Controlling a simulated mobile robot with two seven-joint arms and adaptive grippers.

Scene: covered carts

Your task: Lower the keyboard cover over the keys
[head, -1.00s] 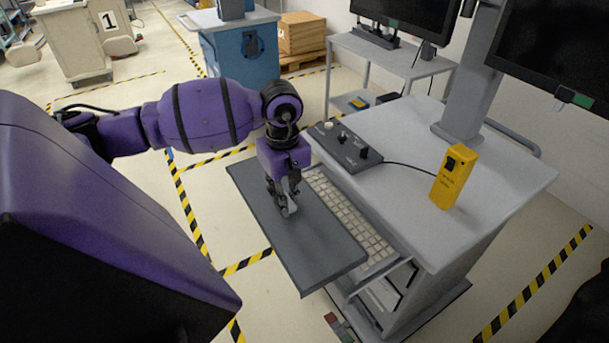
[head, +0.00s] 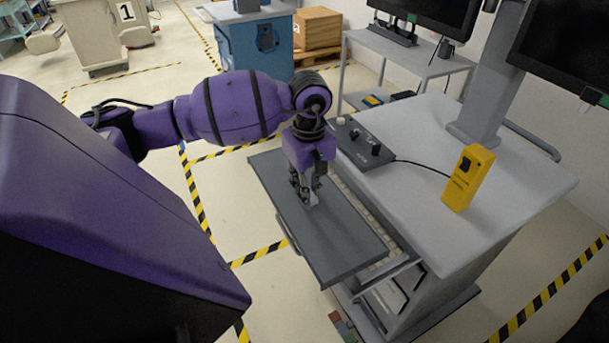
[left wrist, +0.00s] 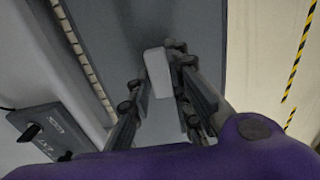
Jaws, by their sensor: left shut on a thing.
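The keyboard cover (head: 345,238) is a flat dark grey panel at the left side of the cart, also filling much of the left wrist view (left wrist: 120,35). My left gripper (head: 308,196) is over the cover, shut on its small light grey handle (left wrist: 157,72). Cream keyboard keys (head: 378,268) show as a narrow strip between the cover and the cart top; the cover hides the others from the head camera. A strip of keys also shows in the left wrist view (left wrist: 84,60). My right gripper is not in view.
The cart top (head: 430,150) bears a dark control box (head: 358,143), a yellow handheld device (head: 467,177) and a monitor post (head: 485,100). A blue cabinet (head: 245,50) and a second table stand behind. Floor left of the cover is clear, with striped tape.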

